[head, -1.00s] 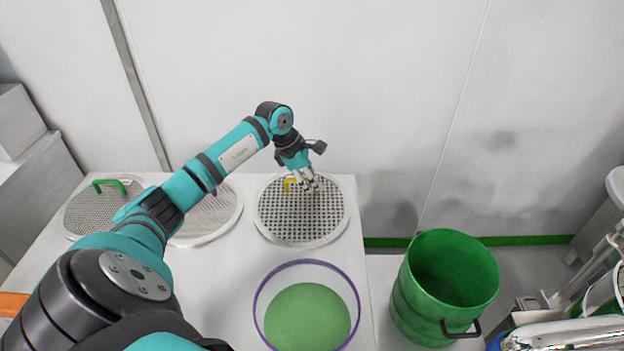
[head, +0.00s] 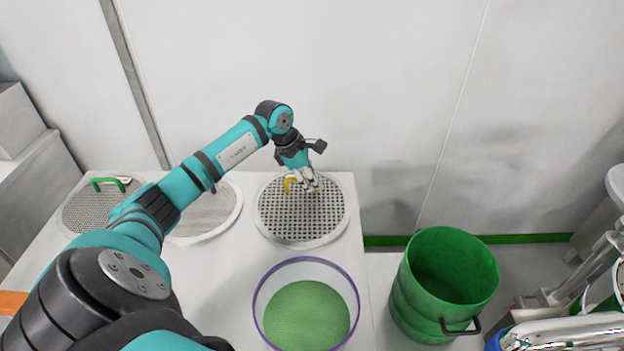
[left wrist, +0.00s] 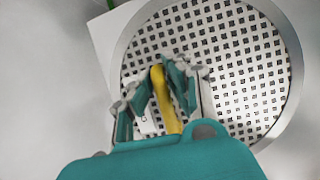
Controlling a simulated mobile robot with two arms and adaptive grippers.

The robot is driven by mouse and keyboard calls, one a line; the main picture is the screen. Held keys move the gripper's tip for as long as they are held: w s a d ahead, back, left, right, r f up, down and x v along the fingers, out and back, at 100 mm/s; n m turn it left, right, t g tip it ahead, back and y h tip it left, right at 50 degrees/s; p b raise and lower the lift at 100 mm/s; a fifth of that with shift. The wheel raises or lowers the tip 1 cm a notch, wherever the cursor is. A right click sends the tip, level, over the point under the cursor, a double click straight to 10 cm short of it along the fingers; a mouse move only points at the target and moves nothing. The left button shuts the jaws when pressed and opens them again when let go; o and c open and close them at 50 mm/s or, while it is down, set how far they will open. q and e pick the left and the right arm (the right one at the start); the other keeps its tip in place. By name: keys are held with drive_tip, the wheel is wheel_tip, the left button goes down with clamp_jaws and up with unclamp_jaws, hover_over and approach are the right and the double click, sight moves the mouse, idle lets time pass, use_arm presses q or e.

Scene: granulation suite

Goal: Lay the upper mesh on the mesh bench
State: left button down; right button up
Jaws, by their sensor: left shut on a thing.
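A round mesh with a pale rim and coarse square holes (head: 301,222) is over the right back part of the white bench (head: 225,275), level and apparently resting on it. Its yellow handle (head: 289,184) stands at its far left part. My left gripper (head: 305,188) is at this handle. In the left wrist view my left gripper (left wrist: 160,85) is shut on the yellow handle (left wrist: 164,98), and the mesh (left wrist: 235,60) fills the right of the picture. No label tells which mesh is the upper one. My right gripper is not in view.
A green-handled mesh (head: 85,212) and another mesh (head: 205,217), partly behind my arm, lie to the left. A purple-rimmed vessel with green contents (head: 307,315) stands in front. A green drum (head: 447,285) stands right of the bench. The wall is close behind.

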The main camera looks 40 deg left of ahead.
sight(295, 196)
use_arm(q)
drive_tip(key=shift+f+b, duration=0.6)
drive_tip(key=shift+f, duration=0.2)
drive_tip(key=c, duration=1.2)
unclamp_jaws()
drive_tip(key=v, duration=1.2)
